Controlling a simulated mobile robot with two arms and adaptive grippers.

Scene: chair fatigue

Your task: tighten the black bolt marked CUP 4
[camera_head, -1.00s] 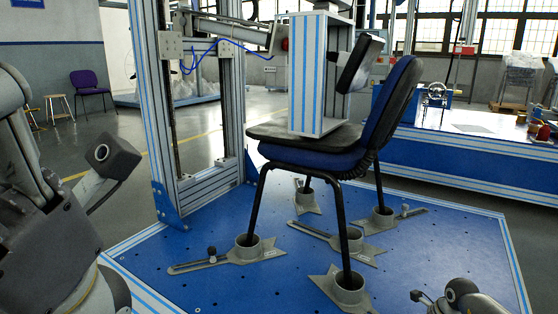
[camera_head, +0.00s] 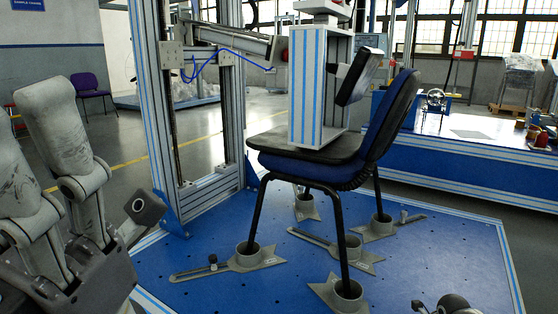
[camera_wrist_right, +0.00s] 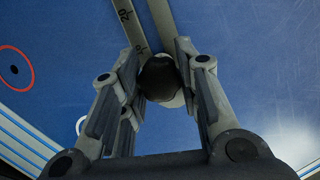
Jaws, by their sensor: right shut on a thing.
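My right gripper (camera_wrist_right: 168,85) is shut around a dark round bolt head (camera_wrist_right: 158,78) on a grey slotted bar (camera_wrist_right: 127,22) with scale numbers, in the right wrist view. The CUP 4 marking is not legible. In the head view only a dark part of my right arm (camera_head: 455,303) shows at the bottom edge; its fingertips are not clear. Grey cups (camera_head: 247,255) (camera_head: 350,292) hold the chair's legs. Black bolts show on the left cup's bar (camera_head: 212,260) and the right cup's bar (camera_head: 403,216).
The blue chair (camera_head: 325,170) stands on the blue platform (camera_head: 225,293) with a box-like weight (camera_head: 318,90) on its seat. A tall frame post (camera_head: 155,100) rises behind left. A blue-sided bench (camera_head: 450,167) stands at the right. The platform's front left is clear.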

